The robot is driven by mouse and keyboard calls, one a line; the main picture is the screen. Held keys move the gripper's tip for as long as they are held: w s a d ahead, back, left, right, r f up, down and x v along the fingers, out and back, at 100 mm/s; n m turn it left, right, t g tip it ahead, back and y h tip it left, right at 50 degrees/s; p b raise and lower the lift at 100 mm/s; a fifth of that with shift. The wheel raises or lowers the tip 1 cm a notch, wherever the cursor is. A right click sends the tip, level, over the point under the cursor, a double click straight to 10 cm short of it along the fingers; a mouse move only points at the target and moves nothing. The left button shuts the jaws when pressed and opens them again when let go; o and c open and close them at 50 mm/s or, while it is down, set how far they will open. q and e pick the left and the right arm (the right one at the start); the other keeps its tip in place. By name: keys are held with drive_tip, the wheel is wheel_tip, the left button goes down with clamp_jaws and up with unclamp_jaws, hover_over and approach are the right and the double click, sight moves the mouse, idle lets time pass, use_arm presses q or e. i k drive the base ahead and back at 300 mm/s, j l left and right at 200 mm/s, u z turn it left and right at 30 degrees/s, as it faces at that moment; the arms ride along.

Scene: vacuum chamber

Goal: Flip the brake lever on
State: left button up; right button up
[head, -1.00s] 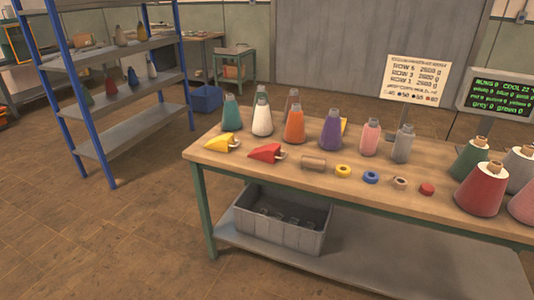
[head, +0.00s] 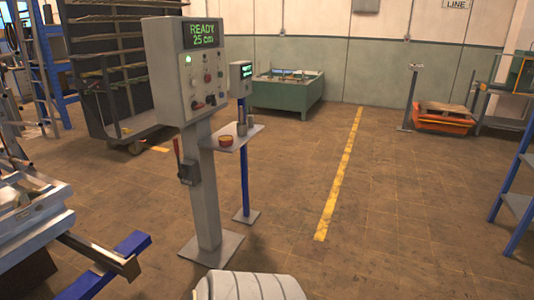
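A lever with a red handle (head: 177,150) stands roughly upright on a dark box (head: 189,172), low on the left side of the grey control pedestal (head: 205,200). It looks like the brake lever, but any label on the box is too small to read. The panel (head: 183,75) on top of the pedestal has a green display reading "READY 25 cm", a lit green lamp and several knobs and buttons. Neither of my grippers is in view.
A small shelf with a red-and-yellow button (head: 226,140) and a second, smaller display (head: 241,75) stand just right of the pedestal. A metal machine with blue bars (head: 115,262) fills the lower left.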

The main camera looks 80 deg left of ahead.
sight(182, 174)
drive_tip(key=u, duration=3.25)
drive_tip(key=i+j+u, duration=0.1)
drive_tip(key=i+j, duration=0.6)
drive_tip(key=i+j+u, duration=0.1)
drive_tip(key=i+j, duration=0.55)
drive_tip(key=i+j+u, duration=0.1)
drive_tip(key=i+j, duration=0.5)
drive_tip(key=i, duration=0.15)
